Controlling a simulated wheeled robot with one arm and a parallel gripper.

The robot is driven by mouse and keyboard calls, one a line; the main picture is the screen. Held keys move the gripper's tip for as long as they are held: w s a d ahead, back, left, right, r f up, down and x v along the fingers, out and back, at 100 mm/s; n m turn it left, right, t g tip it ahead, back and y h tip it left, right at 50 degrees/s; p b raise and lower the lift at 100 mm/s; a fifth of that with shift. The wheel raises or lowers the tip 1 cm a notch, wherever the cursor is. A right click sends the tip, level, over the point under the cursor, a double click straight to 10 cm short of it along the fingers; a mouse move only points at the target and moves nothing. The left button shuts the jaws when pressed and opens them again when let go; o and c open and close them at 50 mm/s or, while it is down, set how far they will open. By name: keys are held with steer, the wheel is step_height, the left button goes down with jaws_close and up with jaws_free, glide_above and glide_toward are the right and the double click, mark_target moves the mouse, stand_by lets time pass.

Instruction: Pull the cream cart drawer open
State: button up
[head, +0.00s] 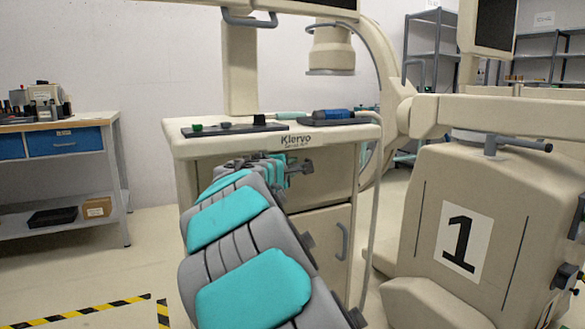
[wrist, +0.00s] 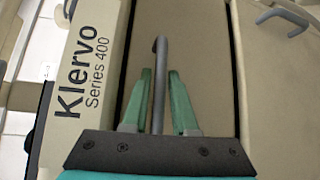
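The cream cart (head: 345,145) labelled Klervo stands in the middle of the head view. Its drawer front (head: 330,183) lies below the top and looks shut; it also fills the middle of the wrist view (wrist: 205,60). The drawer's grey bar handle (wrist: 160,60) runs between the two green fingers of my gripper (wrist: 161,75). The fingers are open, one on each side of the handle, with a narrow gap showing on both sides. In the head view my arm hides the left part of the drawer and most of the gripper.
A lower door with a grey handle (head: 342,241) sits below the drawer. A cream machine marked 1 (head: 465,225) stands close on the right. Floor between bench and cart is free.

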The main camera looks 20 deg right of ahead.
jaws_close()
stand_by(1.0)
